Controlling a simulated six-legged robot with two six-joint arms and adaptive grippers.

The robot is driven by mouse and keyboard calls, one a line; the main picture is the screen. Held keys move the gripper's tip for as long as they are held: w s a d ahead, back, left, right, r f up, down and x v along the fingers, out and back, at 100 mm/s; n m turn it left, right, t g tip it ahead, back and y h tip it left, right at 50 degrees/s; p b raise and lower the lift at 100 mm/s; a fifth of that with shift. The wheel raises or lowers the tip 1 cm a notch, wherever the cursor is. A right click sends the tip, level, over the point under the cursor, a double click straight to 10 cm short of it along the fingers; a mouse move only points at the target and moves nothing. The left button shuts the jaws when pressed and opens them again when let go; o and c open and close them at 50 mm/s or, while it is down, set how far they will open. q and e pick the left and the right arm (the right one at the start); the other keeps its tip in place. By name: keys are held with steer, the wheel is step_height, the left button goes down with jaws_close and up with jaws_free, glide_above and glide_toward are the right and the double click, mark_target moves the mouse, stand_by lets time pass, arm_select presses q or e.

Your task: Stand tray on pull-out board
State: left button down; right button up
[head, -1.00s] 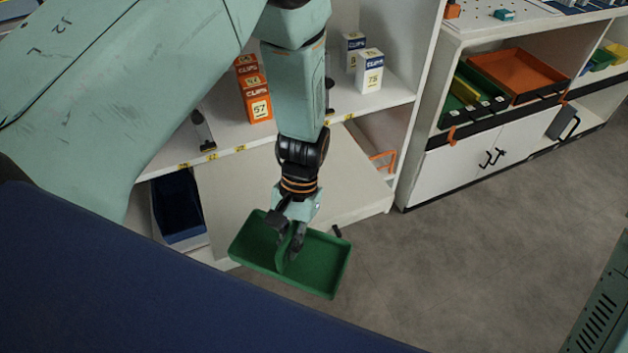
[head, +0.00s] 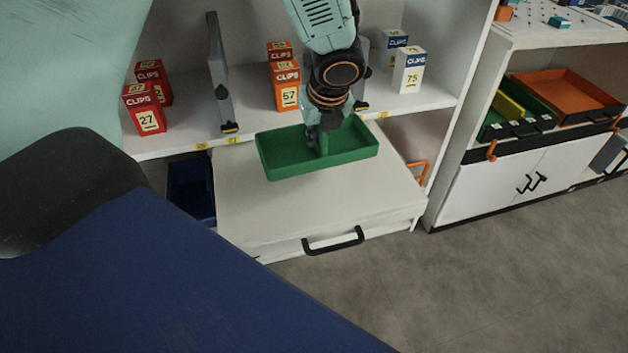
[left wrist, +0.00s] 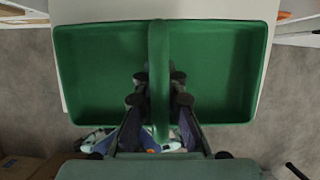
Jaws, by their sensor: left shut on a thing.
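The green tray (head: 354,150) is a shallow two-part tray with a divider across its middle. My left gripper (head: 323,143) is shut on that divider from above. In the left wrist view the fingers (left wrist: 159,89) close on the divider, with a tray half (left wrist: 215,70) on each side. The tray looks roughly level over the back part of the white pull-out board (head: 300,212). I cannot tell whether its underside touches the board. The board is pulled out and has a black handle (head: 333,242) on its front. My right gripper is not in view.
Orange clip boxes (head: 286,86), white-and-blue boxes (head: 409,70) and a grey upright divider (head: 219,75) stand on the shelf behind. A dark blue bin (head: 190,190) is left of the board. The board's front part is bare.

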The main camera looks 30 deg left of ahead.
mark_target(314, 178)
arm_select(q)
steer(key=shift+w+d+r+m, duration=0.1)
steer(key=shift+w+d+m, duration=0.1)
steer(key=shift+w+m, duration=0.1)
steer(key=f+b, duration=0.1)
steer(key=a+f, duration=0.1)
steer(key=f+b, duration=0.1)
steer(key=f, duration=0.1)
steer(key=shift+s+a+b, duration=0.15)
steer(key=shift+s+b, duration=0.1)
steer(key=shift+b, duration=0.1)
steer(key=shift+w+d+f+b, duration=0.1)
steer(key=shift+d+f+b, duration=0.15)
steer(key=shift+f, duration=0.25)
steer(key=shift+w+d+f+b, duration=0.1)
steer(key=shift+f+b, duration=0.2)
steer(key=shift+f, duration=0.15)
steer(key=shift+d+f, duration=0.15)
step_height(314, 178, down, 4)
steer(key=b, duration=0.2)
steer(key=shift+b, duration=0.35)
steer(key=shift+a, duration=0.2)
steer(key=shift+s, duration=0.1)
